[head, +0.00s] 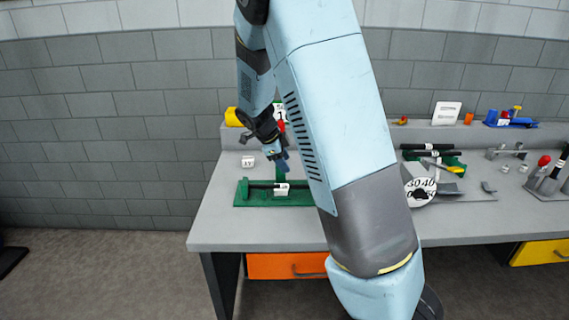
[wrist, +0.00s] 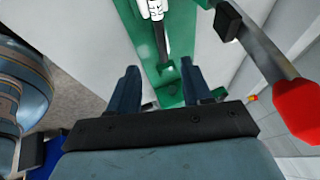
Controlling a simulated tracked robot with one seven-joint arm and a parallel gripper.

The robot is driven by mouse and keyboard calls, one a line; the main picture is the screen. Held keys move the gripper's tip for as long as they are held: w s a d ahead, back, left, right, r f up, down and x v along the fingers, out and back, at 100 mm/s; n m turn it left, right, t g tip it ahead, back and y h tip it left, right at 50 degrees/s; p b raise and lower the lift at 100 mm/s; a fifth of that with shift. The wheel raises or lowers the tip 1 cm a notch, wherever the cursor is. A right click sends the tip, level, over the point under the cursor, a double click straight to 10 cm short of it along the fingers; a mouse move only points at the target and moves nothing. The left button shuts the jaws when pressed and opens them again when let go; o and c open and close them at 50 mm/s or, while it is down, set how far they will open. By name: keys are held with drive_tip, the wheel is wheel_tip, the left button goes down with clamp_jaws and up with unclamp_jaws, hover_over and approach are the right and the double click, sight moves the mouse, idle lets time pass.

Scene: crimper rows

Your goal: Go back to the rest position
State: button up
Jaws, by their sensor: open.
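My gripper (head: 281,161) is above the left part of the grey workbench (head: 245,232), over a green crimper (head: 250,199). The wrist view shows its two dark blue fingers (wrist: 160,85) apart with nothing between them. The green base (wrist: 150,38) shows beyond the fingertips there, with a dark rod and a white tag (wrist: 155,8). A lever with a red knob (wrist: 297,110) runs along the right of the wrist view, close beside my gripper. I cannot tell whether anything touches. My arm hides the middle of the bench in the head view.
A small white block (head: 248,161) stands left of my gripper. A round dial (head: 420,190), another green tool (head: 432,150) and red-knobbed levers (head: 544,160) stand on the right. A yellow object (head: 233,117) and a blue tool (head: 510,121) sit on the back ledge.

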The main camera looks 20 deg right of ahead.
drive_tip(key=s+r+n+t+y, duration=0.1)
drive_tip(key=s+r+n+y, duration=0.3)
drive_tip(key=s+r+n, duration=0.9)
drive_tip(key=s+a+r+n+t, duration=0.1)
drive_tip(key=s+r+n, duration=0.2)
drive_tip(key=s, duration=0.7)
drive_tip(key=s+a+r+n+t+y, duration=0.1)
drive_tip(key=s+r+n, duration=0.2)
drive_tip(key=s+n, duration=0.3)
drive_tip(key=shift+s+a+t, duration=0.15)
drive_tip(key=shift+s+t, duration=0.25)
drive_tip(key=shift+s, duration=1.55)
